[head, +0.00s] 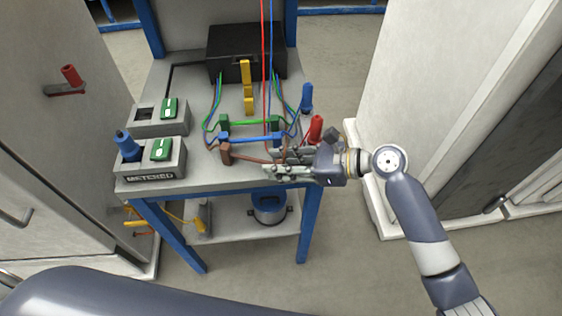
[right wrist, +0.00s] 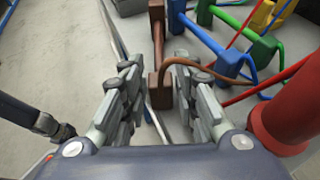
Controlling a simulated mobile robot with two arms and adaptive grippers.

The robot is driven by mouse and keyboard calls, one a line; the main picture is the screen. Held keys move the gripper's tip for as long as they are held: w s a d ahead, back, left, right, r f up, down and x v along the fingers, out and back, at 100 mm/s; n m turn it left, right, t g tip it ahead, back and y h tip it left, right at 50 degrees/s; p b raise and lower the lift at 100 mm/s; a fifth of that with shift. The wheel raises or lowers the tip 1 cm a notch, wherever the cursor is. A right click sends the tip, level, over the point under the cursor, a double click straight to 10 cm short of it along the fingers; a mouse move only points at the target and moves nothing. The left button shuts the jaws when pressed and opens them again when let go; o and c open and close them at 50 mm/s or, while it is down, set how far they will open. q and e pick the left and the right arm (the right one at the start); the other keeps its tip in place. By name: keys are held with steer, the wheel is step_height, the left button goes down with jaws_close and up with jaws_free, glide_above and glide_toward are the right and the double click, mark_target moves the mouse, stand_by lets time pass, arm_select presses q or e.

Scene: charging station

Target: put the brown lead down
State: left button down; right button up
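The brown lead has a brown block (head: 226,152) at its left end on the bench top, joined by a brown bar running right toward my right gripper (head: 272,164). In the right wrist view its near block (right wrist: 160,90) stands between the fingers of my right gripper (right wrist: 157,75), with gaps visible on both sides. The far brown block (right wrist: 156,10) lies beyond the fingertips. A thin brown wire curves right from the near block. My right gripper is open, low over the bench's right edge. In the head view its fingers hide the lead's right end. My left gripper is out of view.
Parallel to the brown lead are a blue lead (head: 250,138) and a green lead (head: 250,123). A red handle (head: 316,129) and a blue handle (head: 306,97) stand close by the right gripper. The black box (head: 230,45) is behind; metering units (head: 150,175) are left.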

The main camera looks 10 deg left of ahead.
steer(key=shift+r, duration=0.15)
steer(key=v, duration=1.2)
